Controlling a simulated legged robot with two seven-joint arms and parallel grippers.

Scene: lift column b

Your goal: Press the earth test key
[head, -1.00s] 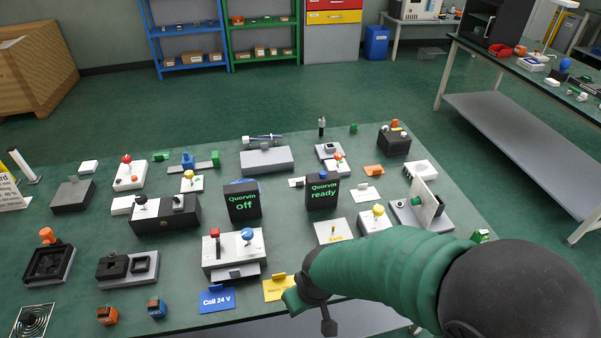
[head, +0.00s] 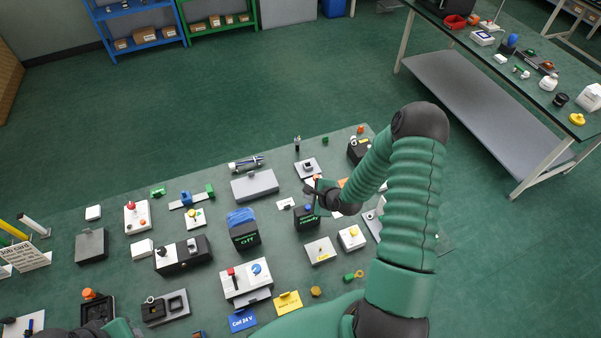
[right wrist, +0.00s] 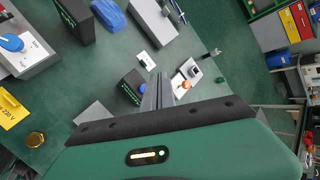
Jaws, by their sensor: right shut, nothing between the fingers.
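No label that I can read says earth test, so I cannot tell which device is the earth test key. My right gripper (head: 317,196) is shut and empty over the back middle of the bench, close to the black "Quervin ready" box (head: 306,224). In the right wrist view its fingers (right wrist: 158,78) stand between that box (right wrist: 129,90), with a blue button on it, and a small white device with an orange-red knob (right wrist: 186,86). I cannot tell whether the fingertips touch anything. Part of my left arm shows at the bottom left; its fingers cannot be made out.
A black "Quervin off" box (head: 245,236) stands to the left, with a blue lump (head: 240,216) behind it. In front are a white box with a red lever and blue knob (head: 246,281), a blue "Coil 24 V" card (head: 242,320) and a yellow card (head: 288,302).

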